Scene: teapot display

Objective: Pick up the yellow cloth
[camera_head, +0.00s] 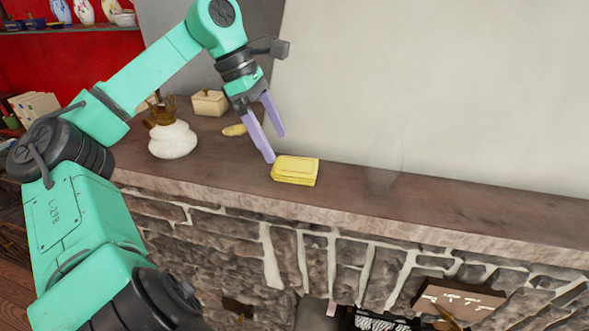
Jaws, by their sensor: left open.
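The yellow cloth (296,170) lies folded in a flat block on the dark mantel (440,204) above the stone fireplace. My left gripper (276,147) comes down from the upper left with its two purple fingers open. Its fingertips are just behind and to the left of the cloth, and nothing is between them. I cannot tell whether the nearer fingertip touches the cloth. My right gripper does not show.
A white round pot (172,140) and a small cream box (209,103) stand left on the mantel. A small yellow object (234,130) lies behind the gripper. A faint clear glass-like thing (384,165) stands right of the cloth. The mantel further right is clear.

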